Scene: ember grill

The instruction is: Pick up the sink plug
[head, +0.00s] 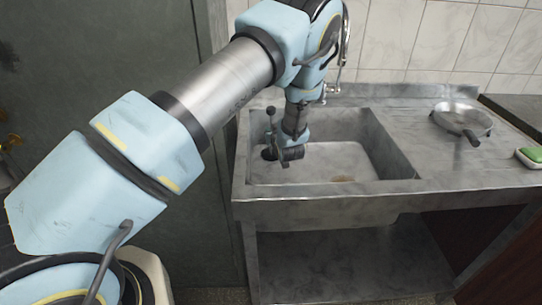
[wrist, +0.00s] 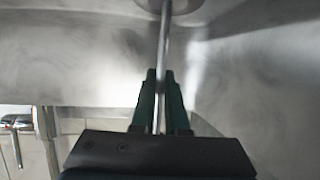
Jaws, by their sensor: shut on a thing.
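The sink plug (wrist: 163,48) shows in the wrist view as a thin grey metal rod with a pale round disc at the top edge of the picture, partly cut off. My gripper (wrist: 160,95) has its two dark green fingers closed on this rod, one on each side. In the head view my gripper (head: 270,153) is down inside the left part of the sink basin (head: 390,150). The plug is too small and dark there to make out clearly. I cannot tell whether its disc touches the sink.
A metal counter surrounds the basin. A pan (head: 462,120) stands on it at the right, and a green sponge (head: 531,155) lies on a dish near the right edge. A tap (head: 343,45) rises at the back wall. The basin's right side is clear.

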